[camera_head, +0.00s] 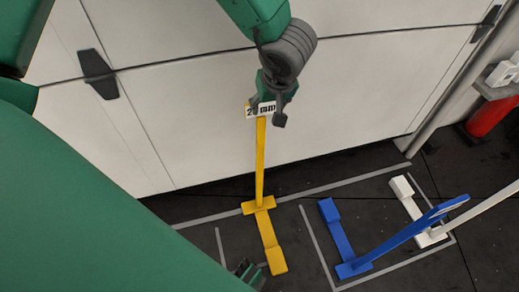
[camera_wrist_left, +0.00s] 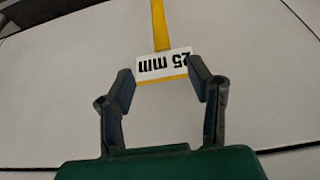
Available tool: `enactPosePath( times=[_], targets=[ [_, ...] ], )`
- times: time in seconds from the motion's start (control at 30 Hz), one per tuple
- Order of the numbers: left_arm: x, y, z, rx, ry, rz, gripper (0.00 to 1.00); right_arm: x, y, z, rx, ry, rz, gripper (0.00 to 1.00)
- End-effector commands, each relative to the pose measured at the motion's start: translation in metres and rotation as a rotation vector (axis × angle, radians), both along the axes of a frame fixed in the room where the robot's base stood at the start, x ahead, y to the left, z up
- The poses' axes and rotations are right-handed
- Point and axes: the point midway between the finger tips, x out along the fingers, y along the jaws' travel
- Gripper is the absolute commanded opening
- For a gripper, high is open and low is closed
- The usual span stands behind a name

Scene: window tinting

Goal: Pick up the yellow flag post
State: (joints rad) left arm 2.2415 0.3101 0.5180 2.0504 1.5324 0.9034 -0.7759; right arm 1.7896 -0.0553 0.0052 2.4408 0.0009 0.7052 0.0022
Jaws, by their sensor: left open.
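The yellow flag post (camera_head: 260,165) stands upright on its yellow foot on the dark floor, in front of the white wall panels. At its top is a white label with a yellow edge, reading "25 mm" in the left wrist view (camera_wrist_left: 162,64). My left gripper (camera_head: 265,113) is at the label, at the top of the post. The label's far edge and the post extend beyond the fingertips.
A blue flag post (camera_head: 405,235) and a white flag post (camera_head: 475,213) stand to the right, inside grey floor markings. A red cylinder (camera_head: 492,115) is at the far right near a pipe (camera_head: 455,85). Floor between the yellow and blue posts is clear.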

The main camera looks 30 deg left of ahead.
Motion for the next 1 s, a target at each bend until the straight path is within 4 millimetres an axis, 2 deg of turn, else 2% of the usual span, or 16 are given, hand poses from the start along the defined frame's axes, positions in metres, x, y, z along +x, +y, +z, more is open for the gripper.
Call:
enactPosePath(
  times=[0.2,0.33,0.67,0.9,1.0],
  targets=[
    [0.010,0.016,-0.046,-0.008,0.006,0.005,0.47,0.000,-0.001,-0.022,-0.001,0.001,-0.002,0.40],
    [0.016,0.028,-0.068,-0.016,0.006,0.005,0.47,-0.001,-0.001,-0.032,-0.001,0.001,-0.002,0.40],
    [0.021,0.035,-0.088,-0.016,0.004,0.005,0.47,0.000,-0.001,-0.042,0.000,0.000,-0.001,0.40],
    [0.029,0.041,-0.120,-0.013,0.005,0.005,0.47,-0.001,-0.001,-0.067,0.000,0.001,-0.001,0.40],
    [0.032,0.045,-0.129,-0.015,0.005,0.004,0.47,-0.001,-0.002,-0.072,-0.001,0.001,-0.001,0.40]
  ],
)
